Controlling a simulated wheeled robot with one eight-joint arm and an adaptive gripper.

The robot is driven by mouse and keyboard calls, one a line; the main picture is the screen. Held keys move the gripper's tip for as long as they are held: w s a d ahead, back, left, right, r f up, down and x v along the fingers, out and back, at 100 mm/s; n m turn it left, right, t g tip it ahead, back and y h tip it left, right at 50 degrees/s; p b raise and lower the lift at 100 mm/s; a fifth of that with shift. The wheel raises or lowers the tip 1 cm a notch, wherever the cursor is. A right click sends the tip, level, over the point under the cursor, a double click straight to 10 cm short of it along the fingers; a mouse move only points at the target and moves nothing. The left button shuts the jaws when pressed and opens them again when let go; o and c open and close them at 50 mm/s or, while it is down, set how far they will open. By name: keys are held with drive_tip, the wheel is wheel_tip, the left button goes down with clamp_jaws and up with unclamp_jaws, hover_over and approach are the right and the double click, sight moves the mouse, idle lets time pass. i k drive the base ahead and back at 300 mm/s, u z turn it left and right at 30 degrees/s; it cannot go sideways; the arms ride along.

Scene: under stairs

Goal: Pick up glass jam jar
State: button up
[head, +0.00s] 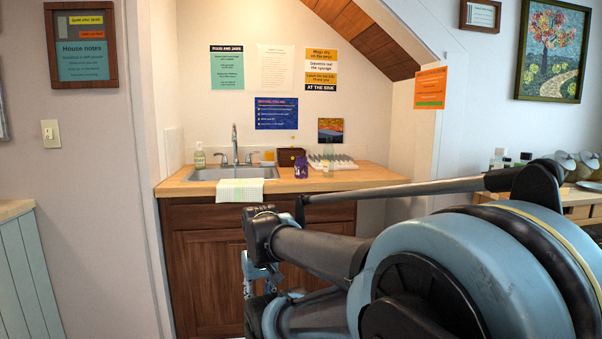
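I cannot make out a glass jam jar for certain. A small clear glass container (328,165) stands on the wooden counter (364,177) in front of a white rack, and it may be the jar. Several small jars or bottles (498,159) also stand on the side table at the right, too small to identify. My gripper (250,274) shows only in part, low in front of the sink cabinet and below the counter top. My arm covers much of it, and its fingertips are not clear. I see nothing held in it.
The counter has a sink (232,174) with a faucet, a soap bottle (200,156), a purple item (301,167), a brown box (290,156) and a white rack (341,162). The sloped stair underside (365,36) overhangs at the right.

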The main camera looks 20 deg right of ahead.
sight(301, 164)
drive_tip(key=z, duration=0.05)
drive_tip(key=i, duration=1)
drive_tip(key=u, duration=0.05)
